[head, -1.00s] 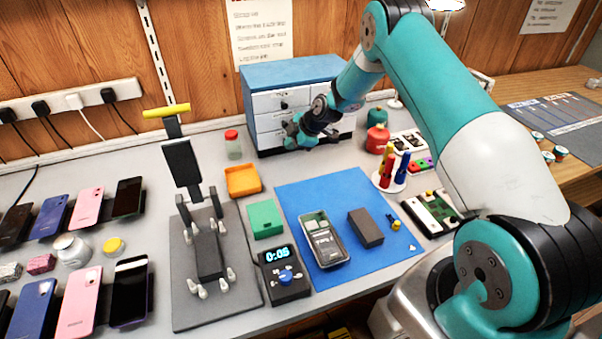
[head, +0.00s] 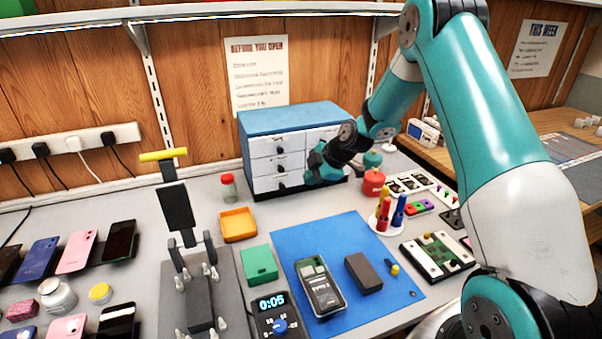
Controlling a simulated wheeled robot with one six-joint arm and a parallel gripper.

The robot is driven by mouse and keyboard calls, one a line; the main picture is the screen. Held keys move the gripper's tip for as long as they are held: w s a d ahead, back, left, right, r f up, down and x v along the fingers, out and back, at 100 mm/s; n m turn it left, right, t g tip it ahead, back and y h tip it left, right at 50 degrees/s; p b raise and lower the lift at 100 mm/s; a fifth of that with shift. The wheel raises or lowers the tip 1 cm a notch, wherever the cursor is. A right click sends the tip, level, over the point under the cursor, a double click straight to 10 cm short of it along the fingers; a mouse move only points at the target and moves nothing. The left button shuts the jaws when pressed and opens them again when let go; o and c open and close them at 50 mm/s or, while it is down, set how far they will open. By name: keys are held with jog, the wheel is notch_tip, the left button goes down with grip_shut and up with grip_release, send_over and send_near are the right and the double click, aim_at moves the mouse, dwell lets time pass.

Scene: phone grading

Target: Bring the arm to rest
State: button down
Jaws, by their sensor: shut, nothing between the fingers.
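My arm, teal and white, rises from the lower right and bends down toward the middle of the bench. My gripper (head: 316,170) is at its end, dark and small in the picture. It is shut and empty, held in front of the white drawers of the blue-topped cabinet (head: 291,112). Its fingertips are too small to make out clearly. The blue mat (head: 350,230) lies nearer to me, below and apart from the gripper.
An opened phone (head: 320,288) and a dark block (head: 363,272) lie on the mat. A red container (head: 373,183) and a screwdriver stand (head: 386,222) are right of the gripper. A press (head: 178,205) stands left, beside an orange tray (head: 238,224). Phones line the left side.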

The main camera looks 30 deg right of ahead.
jog(key=shift+s+d+r, duration=0.1)
jog(key=s+a+r+m+g, duration=0.3)
jog(key=s+a+r, duration=0.8)
jog(key=a+r, duration=0.3)
jog(key=s+a+r+m+g, duration=0.1)
jog(key=s+a+m, duration=0.1)
jog(key=s, duration=0.6)
jog(key=s+a+r+m+g, duration=0.1)
jog(key=s+a+r+m, duration=0.1)
jog(key=s, duration=0.6)
jog(key=s+a+r+m+g, duration=0.1)
jog(key=s+a+r, duration=0.1)
jog(key=s, duration=0.6)
jog(key=shift+a+m+p, duration=0.3)
jog(key=shift+a+m, duration=0.1)
jog(key=shift+a, duration=0.3)
jog(key=shift+s, duration=0.1)
